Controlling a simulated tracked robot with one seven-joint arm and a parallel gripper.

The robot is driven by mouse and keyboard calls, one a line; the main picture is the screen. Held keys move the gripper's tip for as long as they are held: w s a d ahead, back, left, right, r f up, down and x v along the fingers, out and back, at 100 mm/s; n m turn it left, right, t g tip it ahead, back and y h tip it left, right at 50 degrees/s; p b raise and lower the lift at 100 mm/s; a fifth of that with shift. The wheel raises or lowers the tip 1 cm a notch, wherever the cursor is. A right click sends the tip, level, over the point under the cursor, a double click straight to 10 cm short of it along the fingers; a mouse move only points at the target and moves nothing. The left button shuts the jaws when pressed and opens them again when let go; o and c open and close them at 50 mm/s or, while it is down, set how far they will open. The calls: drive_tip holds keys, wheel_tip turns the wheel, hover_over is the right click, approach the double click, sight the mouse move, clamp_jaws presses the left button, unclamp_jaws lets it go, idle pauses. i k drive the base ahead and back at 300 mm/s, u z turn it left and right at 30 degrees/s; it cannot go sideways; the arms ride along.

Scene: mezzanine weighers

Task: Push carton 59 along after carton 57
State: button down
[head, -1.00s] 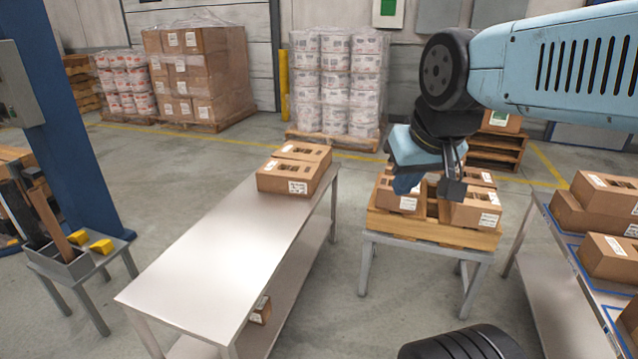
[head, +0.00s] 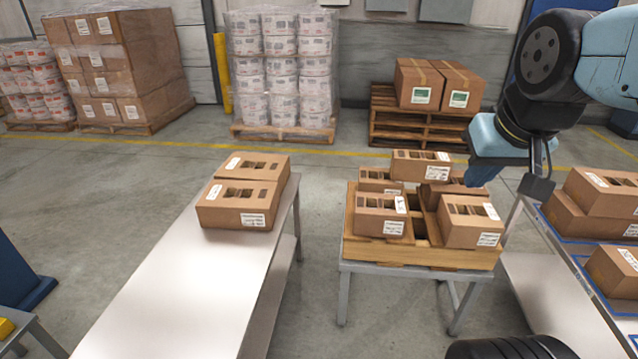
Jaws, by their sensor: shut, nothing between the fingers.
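Two brown cartons sit at the far end of the steel table, a near carton (head: 238,205) against a far carton (head: 258,166). Several more cartons are in and on the wooden crate (head: 388,250), including a front left carton (head: 378,215), a front right carton (head: 470,222) and one raised at the back (head: 420,164). All have white labels, too small to read, so I cannot tell which are 57 and 59. My gripper (head: 537,186) is shut and empty, to the right of the crate cartons, and appears above them. It partly hides the space behind.
The steel table (head: 165,290) is bare in front of its cartons. The crate stands on a grey stand (head: 345,295). A right-hand table (head: 545,300) bears more cartons (head: 608,195). Wrapped pallets (head: 285,70) and a pallet stack (head: 390,125) stand behind. Floor shows between the tables.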

sight(225, 205)
drive_tip(key=i, duration=1.15)
drive_tip(key=u, duration=0.4)
